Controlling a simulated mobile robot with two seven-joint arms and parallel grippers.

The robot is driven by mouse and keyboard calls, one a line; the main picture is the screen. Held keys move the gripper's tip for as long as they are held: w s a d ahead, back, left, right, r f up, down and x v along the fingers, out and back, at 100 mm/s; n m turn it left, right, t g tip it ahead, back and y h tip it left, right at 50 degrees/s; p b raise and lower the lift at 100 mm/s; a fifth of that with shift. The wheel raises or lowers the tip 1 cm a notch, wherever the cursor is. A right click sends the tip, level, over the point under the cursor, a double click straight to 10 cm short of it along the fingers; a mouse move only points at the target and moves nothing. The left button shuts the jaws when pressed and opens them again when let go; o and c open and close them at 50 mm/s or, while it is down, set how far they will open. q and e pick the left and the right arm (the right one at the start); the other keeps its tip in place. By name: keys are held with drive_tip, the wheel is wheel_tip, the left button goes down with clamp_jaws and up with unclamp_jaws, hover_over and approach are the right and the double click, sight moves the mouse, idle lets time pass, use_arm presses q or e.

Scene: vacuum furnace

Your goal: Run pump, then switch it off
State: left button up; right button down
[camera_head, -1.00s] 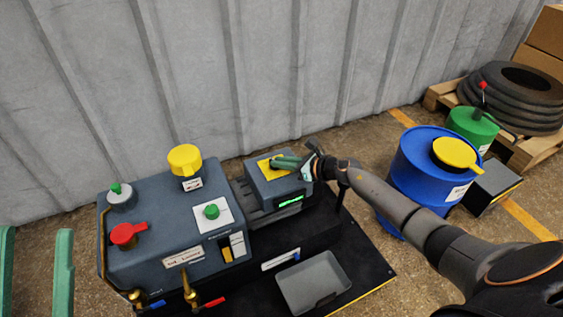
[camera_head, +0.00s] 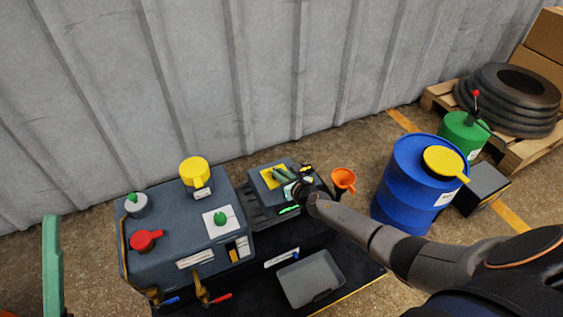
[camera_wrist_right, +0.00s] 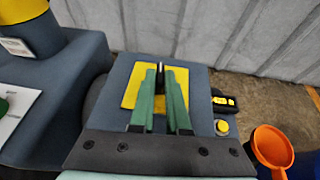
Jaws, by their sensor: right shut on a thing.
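My right gripper (camera_head: 281,173) is over the plate. The fingers hide most of the lever. At the lower left, one green finger of my left gripper (camera_head: 52,265) shows, away from the machine; its other finger is out of view.
The larger grey machine (camera_head: 185,235) beside the pump carries a yellow cap, red handle and green knobs. An orange funnel (camera_head: 343,180) stands close right of the pump. A grey tray (camera_head: 311,278) lies in front. A blue drum (camera_head: 408,190) stands further right.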

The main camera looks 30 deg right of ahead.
use_arm(q)
drive_tip(key=w+a+f+n+g+y+p, duration=0.1)
drive_tip(key=w+f+n+g+y+p, duration=0.1)
drive_tip(key=w+f+n+y, duration=0.6)
use_arm(e)
drive_tip(key=m+h, duration=0.1)
drive_tip(key=h, duration=0.1)
drive_tip(key=a+m+h, duration=0.1)
drive_tip(key=m+h, duration=0.1)
drive_tip(key=shift+w+r+m+g, duration=0.1)
drive_tip(key=shift+w+m+g, duration=0.05)
drive_tip(key=shift+m+g, duration=0.15)
drive_tip(key=shift+m+h+b, duration=0.35)
drive_tip(key=shift+m+h, duration=0.05)
drive_tip(key=shift+h, duration=0.1)
use_arm(q)
drive_tip(key=s+r+m+t+h+b, duration=0.1)
drive_tip(key=s+r+m+t+h, duration=0.1)
drive_tip(key=s+r+m+h, duration=0.4)
drive_tip(key=shift+s+d+r+m+b, duration=0.35)
drive_tip(key=shift+s+d+r+m, duration=0.15)
drive_tip(key=shift+r, duration=0.2)
use_arm(e)
drive_tip(key=m+g+h, duration=0.1)
drive_tip(key=m+h, duration=0.1)
drive_tip(key=h, duration=0.1)
drive_tip(key=shift+w+a+m+g, duration=0.1)
drive_tip(key=shift+a+m+g, duration=0.05)
drive_tip(key=shift+m+g, duration=0.25)
